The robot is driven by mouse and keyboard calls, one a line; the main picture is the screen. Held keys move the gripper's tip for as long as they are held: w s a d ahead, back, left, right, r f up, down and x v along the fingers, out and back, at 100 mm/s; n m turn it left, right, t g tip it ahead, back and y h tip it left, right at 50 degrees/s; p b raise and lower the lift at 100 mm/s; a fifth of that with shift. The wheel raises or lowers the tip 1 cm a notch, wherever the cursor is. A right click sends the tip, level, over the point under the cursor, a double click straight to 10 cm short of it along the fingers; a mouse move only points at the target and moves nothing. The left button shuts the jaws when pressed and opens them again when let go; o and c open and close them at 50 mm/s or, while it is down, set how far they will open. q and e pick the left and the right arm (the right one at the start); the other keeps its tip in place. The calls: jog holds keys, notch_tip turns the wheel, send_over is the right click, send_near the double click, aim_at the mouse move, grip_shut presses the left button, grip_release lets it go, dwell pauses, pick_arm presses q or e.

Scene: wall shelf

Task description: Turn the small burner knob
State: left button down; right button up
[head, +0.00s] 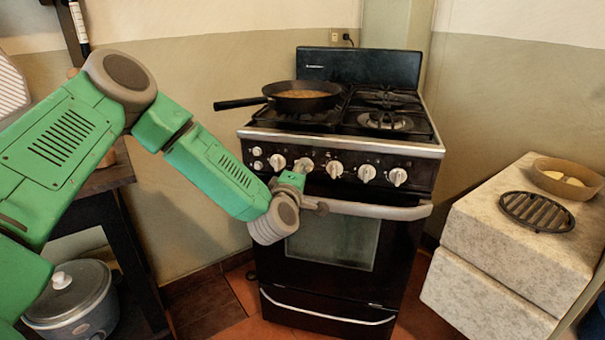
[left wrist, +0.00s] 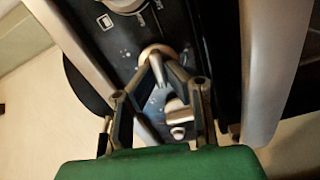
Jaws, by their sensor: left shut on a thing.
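The black stove (head: 345,230) has a row of pale round knobs along its front panel. My left gripper (head: 297,173) reaches the panel from below, at the knob (head: 304,164) third from the right end's neighbour, left of the middle knob (head: 334,169). In the left wrist view, the fingers (left wrist: 157,58) close in a V on a silvery knob (left wrist: 152,50), which they partly hide. I cannot tell from the markings which burner this knob serves. Another knob (left wrist: 122,4) shows at the top edge of that view. My right gripper is not in view.
A black pan (head: 302,98) with food sits on the left burners, its handle (head: 240,103) sticking out left. The oven handle (head: 375,211) runs just below the knobs, close to my wrist. A stone-like counter (head: 510,245) stands at right, with floor between.

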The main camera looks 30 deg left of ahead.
pick_arm(q)
jog(key=shift+s+a+f, duration=0.1)
jog(key=shift+a+f, duration=0.05)
jog(key=shift+f, duration=0.15)
jog(key=c, duration=1.6)
grip_release()
jog(key=shift+a+r, duration=0.1)
jog(key=v, duration=1.2)
grip_shut()
